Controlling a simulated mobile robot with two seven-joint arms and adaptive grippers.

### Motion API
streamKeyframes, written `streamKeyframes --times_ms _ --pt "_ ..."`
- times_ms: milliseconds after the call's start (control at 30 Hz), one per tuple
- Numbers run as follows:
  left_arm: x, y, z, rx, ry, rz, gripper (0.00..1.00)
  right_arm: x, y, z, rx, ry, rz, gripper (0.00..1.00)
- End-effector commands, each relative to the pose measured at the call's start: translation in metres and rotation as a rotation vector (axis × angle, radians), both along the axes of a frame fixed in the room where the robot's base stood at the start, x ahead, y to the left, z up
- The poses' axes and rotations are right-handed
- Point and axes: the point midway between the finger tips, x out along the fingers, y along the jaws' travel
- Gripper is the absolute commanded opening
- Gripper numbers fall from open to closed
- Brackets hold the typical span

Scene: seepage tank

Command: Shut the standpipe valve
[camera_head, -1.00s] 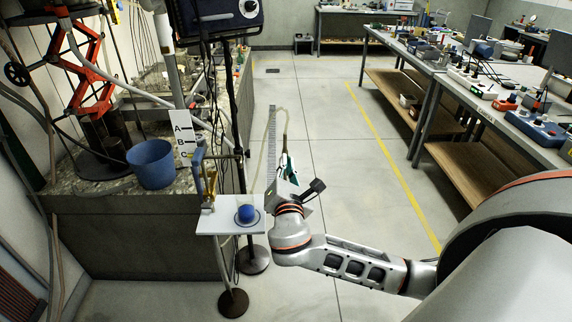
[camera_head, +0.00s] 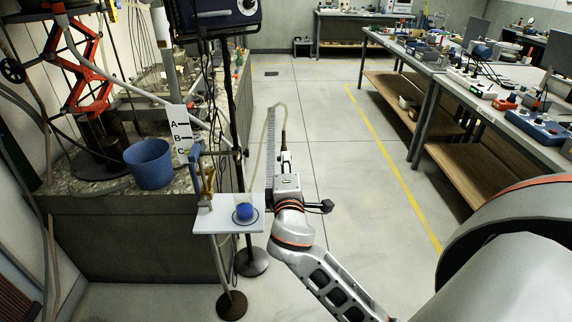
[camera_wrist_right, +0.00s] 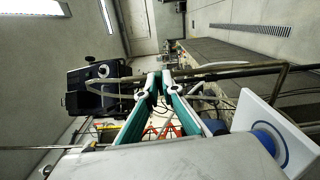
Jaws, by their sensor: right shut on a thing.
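My right gripper (camera_head: 285,162) is in the middle of the head view, right of the small white shelf (camera_head: 228,226), its fingers pointing away. Its green-lined fingers (camera_wrist_right: 160,80) are closed together in the right wrist view. They appear shut on the dark end of a pale hose (camera_head: 283,108), which loops up and over to the left. The grip itself is partly hidden. A brass fitting with a blue upright part (camera_head: 195,163), perhaps the standpipe valve, stands at the shelf's left, apart from my gripper. Its open or shut position is unclear. My left gripper is out of view.
A blue ball-like object (camera_head: 244,212) sits on the shelf and also shows in the right wrist view (camera_wrist_right: 266,141). A blue bucket (camera_head: 149,164) stands on the stone ledge. A black pole rises beside my gripper to a black box (camera_head: 215,15). Floor to the right is clear.

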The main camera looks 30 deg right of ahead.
Motion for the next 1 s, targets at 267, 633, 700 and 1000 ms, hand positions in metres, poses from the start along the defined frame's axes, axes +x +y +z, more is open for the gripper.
streamKeyframes --times_ms 267,633,700,1000 --pt "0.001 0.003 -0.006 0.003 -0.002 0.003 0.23 0.000 0.001 -0.004 0.127 -0.070 0.001 0.00" --pt "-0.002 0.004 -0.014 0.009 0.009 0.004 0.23 0.000 0.001 -0.004 0.178 -0.101 0.002 0.00" --pt "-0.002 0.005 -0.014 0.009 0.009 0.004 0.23 0.000 0.001 -0.004 0.179 -0.102 0.002 0.00" --pt "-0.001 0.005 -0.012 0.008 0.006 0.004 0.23 0.000 0.001 -0.005 0.179 -0.100 0.001 0.00"
